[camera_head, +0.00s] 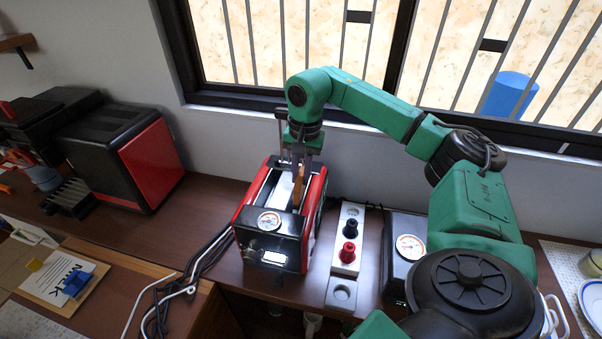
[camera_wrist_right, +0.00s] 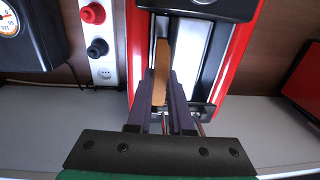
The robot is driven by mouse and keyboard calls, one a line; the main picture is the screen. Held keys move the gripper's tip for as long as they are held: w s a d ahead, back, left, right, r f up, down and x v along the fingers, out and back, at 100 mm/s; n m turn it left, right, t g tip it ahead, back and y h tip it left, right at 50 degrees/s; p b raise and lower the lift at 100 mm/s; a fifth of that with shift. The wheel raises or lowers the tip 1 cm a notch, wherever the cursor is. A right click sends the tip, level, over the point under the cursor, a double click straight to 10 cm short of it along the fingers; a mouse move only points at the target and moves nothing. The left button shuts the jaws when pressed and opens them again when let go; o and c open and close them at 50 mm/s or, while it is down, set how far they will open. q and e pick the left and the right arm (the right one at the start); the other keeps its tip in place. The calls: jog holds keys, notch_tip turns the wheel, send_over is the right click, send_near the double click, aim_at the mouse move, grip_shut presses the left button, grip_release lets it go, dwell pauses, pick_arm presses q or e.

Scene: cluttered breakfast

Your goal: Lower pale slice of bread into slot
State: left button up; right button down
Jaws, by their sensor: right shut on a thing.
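The red and black toaster (camera_head: 270,248) stands on the brown counter under the window, with a dial on its front. My right gripper (camera_head: 299,176) points down over it from behind. In the right wrist view the gripper (camera_wrist_right: 160,88) is shut on the slice of bread (camera_wrist_right: 161,58), seen edge-on as a narrow tan strip. The slice also shows in the head view (camera_head: 298,192), upright and lined up with the toaster's right-hand slot there. Its lower edge is hidden, so I cannot tell how deep it sits. My left gripper is not in view.
A power strip (camera_head: 346,255) with a black and a red plug lies right of the toaster. A black appliance with a dial (camera_head: 404,248) stands beyond it. Cables (camera_head: 190,285) run along the toaster's left. Another red and black appliance (camera_head: 130,157) stands further left.

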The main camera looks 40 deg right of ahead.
dwell(0.4)
dwell(0.3)
jog(key=shift+c, duration=0.9)
grip_release()
notch_tip(320, 180, up, 15)
jog(key=p, duration=1.4)
jog(key=s+a+f+b, duration=0.1)
jog(key=s+a+b, duration=0.2)
jog(key=s+a, duration=0.6)
jog(key=shift+a, duration=2.05)
